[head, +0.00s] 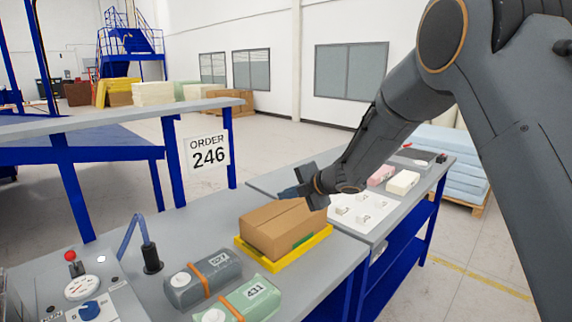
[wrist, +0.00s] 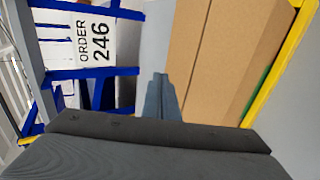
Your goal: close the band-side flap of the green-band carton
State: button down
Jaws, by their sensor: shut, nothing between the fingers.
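The brown carton (head: 283,232) sits in a yellow tray (head: 243,246) on the grey bench. A green band (head: 304,240) shows on its near right side, and a strip of green shows in the wrist view (wrist: 260,92). Its top looks nearly flat, with a seam between two flap panels; I cannot tell if the band-side flap (wrist: 238,50) lies fully down. My gripper (head: 287,192) is above the carton's far edge. In the wrist view my fingers (wrist: 160,80) are together and empty, beside the carton's left edge in the picture.
Two labelled packs, a grey one (head: 203,276) and a green one (head: 247,302), lie in front of the tray. A black post (head: 151,258) and a control box (head: 85,292) stand at left. A white board (head: 360,210) lies on the right bench. An ORDER 246 sign (head: 208,151) hangs behind.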

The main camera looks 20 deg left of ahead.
aim_at(286, 213)
notch_tip(286, 213, up, 12)
jog(key=s+d+f+m+t+h, duration=0.1)
jog(key=d+f+m+h, duration=0.2)
jog(key=d+m, duration=0.5)
jog(key=s+d+f+m+t+h+b, duration=0.1)
jog(key=d+f+m+h, duration=0.15)
jog(key=d, duration=0.85)
jog(key=s+d+f+m+t+h, duration=0.1)
jog(key=d+f+m+t+h, duration=0.15)
jog(key=d+m, duration=0.55)
jog(key=s+d+f+m+g+h, duration=0.35)
jog(key=s+d+f+m, duration=0.2)
jog(key=s+d, duration=0.65)
jog(key=s+d+f+m+g, duration=0.2)
jog(key=s+f+m, duration=0.1)
jog(key=s, duration=0.5)
jog(key=s+d+f+m+g+b, duration=0.1)
jog(key=s+d+f+m+g, duration=0.1)
jog(key=s, duration=0.7)
jog(key=shift+d+f+m+g+y, duration=0.25)
jog(key=shift+f+m+g+y, duration=0.25)
jog(key=shift+f+m, duration=0.25)
jog(key=shift+r, duration=0.1)
